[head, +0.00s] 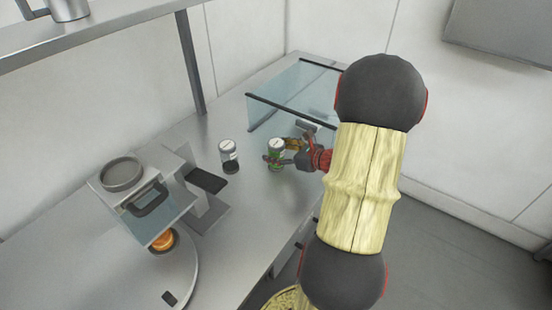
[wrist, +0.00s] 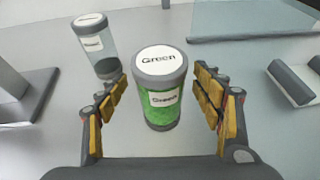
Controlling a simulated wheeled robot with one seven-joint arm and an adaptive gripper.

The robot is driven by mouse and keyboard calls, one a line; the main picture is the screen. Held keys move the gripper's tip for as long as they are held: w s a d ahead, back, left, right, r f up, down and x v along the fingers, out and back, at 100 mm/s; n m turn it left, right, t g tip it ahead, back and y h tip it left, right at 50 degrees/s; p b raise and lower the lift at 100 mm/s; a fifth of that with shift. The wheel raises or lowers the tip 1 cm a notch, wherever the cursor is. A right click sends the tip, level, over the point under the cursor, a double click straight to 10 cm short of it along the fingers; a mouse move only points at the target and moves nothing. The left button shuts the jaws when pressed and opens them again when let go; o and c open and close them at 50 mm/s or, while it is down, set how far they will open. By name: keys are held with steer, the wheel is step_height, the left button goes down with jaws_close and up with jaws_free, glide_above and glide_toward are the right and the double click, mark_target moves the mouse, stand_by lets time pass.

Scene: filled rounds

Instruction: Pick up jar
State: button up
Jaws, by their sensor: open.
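A clear jar (wrist: 160,92) with a grey lid and green contents stands upright on the steel counter. Its lid and side label read "Green". In the wrist view it stands between the two fingers of my open gripper (wrist: 160,105), with a gap to the right finger and the left finger close to its side. In the head view my gripper (head: 283,158) reaches in from the right around the green jar (head: 276,150), partly covering it. A second jar (wrist: 97,48) with a grey lid and dark contents stands behind and left; it also shows in the head view (head: 229,155).
A glass case (head: 290,90) stands behind the jars. A slicer-like machine (head: 150,205) stands at the left, with an orange round thing (head: 163,241) under it. A shelf (head: 110,35) hangs at upper left. Bare counter (head: 255,205) lies in front of the jars.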

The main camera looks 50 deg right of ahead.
steer(key=shift+w+f, duration=0.2)
steer(key=shift+w, duration=0.3)
steer(key=shift+c, duration=0.5)
steer(key=c, duration=1.3)
steer(key=shift+c, duration=0.2)
steer(key=shift+r, duration=0.1)
